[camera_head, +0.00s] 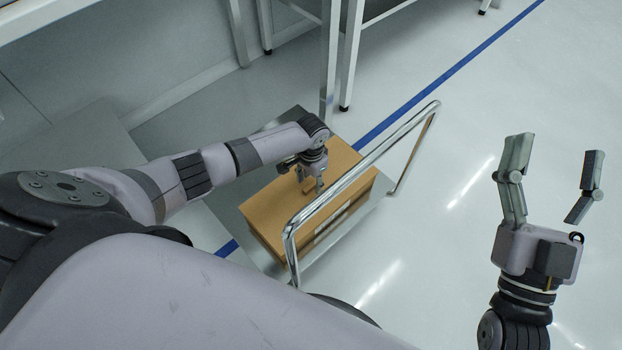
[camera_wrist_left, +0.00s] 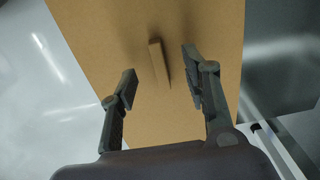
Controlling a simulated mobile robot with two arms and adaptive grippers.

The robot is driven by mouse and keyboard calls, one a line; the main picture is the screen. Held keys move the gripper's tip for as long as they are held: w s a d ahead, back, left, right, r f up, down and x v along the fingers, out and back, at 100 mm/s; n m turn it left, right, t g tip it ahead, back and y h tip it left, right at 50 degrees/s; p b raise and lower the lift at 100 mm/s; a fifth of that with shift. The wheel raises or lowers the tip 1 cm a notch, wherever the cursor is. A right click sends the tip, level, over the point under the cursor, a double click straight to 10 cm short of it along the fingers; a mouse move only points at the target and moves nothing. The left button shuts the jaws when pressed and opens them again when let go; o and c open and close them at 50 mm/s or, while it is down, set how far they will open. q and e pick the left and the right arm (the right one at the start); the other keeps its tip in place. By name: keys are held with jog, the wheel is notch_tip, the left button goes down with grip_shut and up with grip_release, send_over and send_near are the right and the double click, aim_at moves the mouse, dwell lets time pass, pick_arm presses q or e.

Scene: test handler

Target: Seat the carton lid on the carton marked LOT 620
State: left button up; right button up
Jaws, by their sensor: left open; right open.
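A brown carton (camera_head: 358,195) stands on a metal cart, with a pale label on its near side, too small and too covered by the rail to read. Its flat brown top (camera_head: 343,160) appears to be the lid; I cannot tell whether it sits flush. In the left wrist view a small upright tab (camera_wrist_left: 157,62) rises from this brown surface (camera_wrist_left: 90,35). My left gripper (camera_head: 310,183) is over the top, open. In the wrist view its fingers (camera_wrist_left: 159,76) stand on either side of the tab, with gaps. My right gripper (camera_head: 550,168) is open and empty above the floor at the right.
The cart's bright rail (camera_head: 375,160) runs in front of the carton, close to my left gripper. White table legs (camera_head: 350,55) stand beyond. A blue floor line (camera_head: 455,72) crosses open floor at right.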

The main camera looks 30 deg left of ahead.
pick_arm(q)
jog(key=shift+r, duration=0.15)
notch_tip(320, 180, up, 12)
dwell(0.6)
dwell(0.4)
